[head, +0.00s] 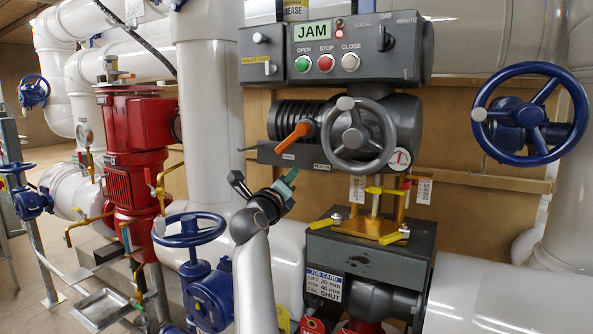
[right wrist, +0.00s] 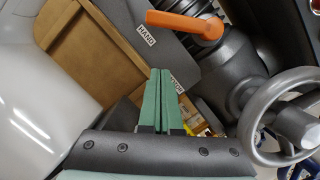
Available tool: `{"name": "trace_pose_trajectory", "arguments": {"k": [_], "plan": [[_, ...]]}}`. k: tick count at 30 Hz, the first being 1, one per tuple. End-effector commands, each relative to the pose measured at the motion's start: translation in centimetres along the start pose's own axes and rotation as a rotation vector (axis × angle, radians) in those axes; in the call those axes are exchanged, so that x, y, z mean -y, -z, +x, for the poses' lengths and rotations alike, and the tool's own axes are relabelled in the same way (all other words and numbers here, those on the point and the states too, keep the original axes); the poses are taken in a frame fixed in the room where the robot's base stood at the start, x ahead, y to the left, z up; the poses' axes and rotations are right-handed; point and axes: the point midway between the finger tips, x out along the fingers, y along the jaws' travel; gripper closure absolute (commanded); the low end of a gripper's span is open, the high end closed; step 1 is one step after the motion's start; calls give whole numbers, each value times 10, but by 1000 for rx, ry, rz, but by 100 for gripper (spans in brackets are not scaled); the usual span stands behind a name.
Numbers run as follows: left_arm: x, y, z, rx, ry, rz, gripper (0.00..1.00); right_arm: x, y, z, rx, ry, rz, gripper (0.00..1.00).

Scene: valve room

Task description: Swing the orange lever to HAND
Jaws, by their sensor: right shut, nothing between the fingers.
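The orange lever (head: 292,138) sits on the left of the dark actuator, slanting down and left from its pivot. In the right wrist view the lever (right wrist: 184,24) has its free end near the HAND label (right wrist: 146,34). The MOTOR label (right wrist: 176,84) lies on the same plate, farther from the lever. My right gripper (head: 291,175) is below the lever and the label plate, apart from the lever. In the right wrist view its green fingers (right wrist: 160,72) are together, empty, pointing toward the plate near MOTOR. My left gripper is not in view.
A grey handwheel (head: 358,137) stands right of the lever. A control box (head: 330,52) with a JAM display is above. A dark valve box with yellow clamps (head: 372,213) is below right. A blue handwheel (head: 190,230) and thick white pipes are at the left.

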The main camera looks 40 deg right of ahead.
Motion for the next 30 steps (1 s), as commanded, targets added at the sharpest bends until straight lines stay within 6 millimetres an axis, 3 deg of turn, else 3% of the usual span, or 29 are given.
{"name": "trace_pose_trajectory", "arguments": {"k": [1,6,12,30], "plan": [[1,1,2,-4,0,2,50,-4,0,-14,1,-5,3,100],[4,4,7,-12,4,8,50,-3,1,-46,0,-4,2,100],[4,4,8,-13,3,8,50,-2,0,-65,-1,-2,-1,100],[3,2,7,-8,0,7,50,-1,0,-68,-1,-1,-1,100]]}}
